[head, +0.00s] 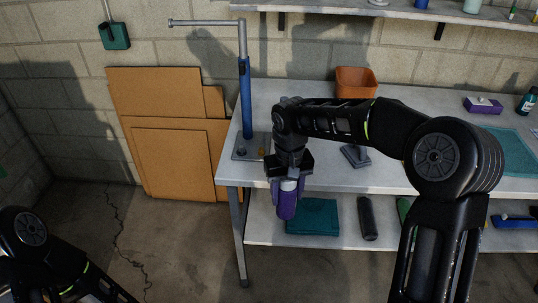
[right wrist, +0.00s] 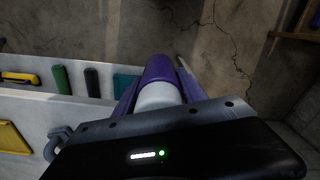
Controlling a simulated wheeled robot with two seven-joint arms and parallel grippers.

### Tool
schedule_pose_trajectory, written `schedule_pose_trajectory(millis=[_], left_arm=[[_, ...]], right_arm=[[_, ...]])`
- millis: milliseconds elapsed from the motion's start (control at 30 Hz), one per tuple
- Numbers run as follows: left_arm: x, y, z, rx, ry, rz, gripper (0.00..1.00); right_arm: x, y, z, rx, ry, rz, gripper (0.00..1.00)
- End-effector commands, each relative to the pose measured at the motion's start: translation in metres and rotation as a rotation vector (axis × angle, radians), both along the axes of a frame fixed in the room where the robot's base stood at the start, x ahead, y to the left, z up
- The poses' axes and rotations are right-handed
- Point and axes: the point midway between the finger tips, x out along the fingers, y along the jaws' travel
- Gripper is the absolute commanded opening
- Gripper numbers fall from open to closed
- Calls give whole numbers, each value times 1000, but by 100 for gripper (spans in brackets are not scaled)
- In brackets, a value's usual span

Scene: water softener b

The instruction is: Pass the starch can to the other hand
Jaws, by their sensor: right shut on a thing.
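The starch can (head: 287,205) is a purple can with a pale band at its top. My right gripper (head: 288,187) is shut on it and holds it upright in front of the workbench's left end. In the right wrist view the can (right wrist: 160,80) sits between the two fingers, its purple body pointing away from the camera. Part of the can is hidden by the fingers. My left arm shows at the lower left of the head view, but its gripper is out of view.
The workbench (head: 400,178) has a lower shelf (head: 340,236) with a teal folded cloth (head: 313,216) and a dark cylinder (head: 367,218). A blue post (head: 246,98) stands at the bench's left end. Cardboard sheets (head: 170,160) lean on the wall. The floor at left is clear.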

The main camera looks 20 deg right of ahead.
Motion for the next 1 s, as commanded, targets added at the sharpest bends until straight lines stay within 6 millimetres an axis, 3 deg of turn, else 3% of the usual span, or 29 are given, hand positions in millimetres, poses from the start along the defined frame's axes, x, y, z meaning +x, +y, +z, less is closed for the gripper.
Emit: schedule_pose_trajectory(millis=[267,500,700,833,1000], left_arm=[[0,0,0,0,0,0,0],[0,0,0,0,0,0,0],[0,0,0,0,0,0,0],[0,0,0,0,0,0,0],[0,0,0,0,0,0,0]], right_arm=[[0,43,14,1,-3,168,0],[-3,107,33,1,-2,428,0],[-4,151,46,1,-2,609,0],[-4,165,51,1,-2,672,0],[-5,170,53,0,-1,692,0]])
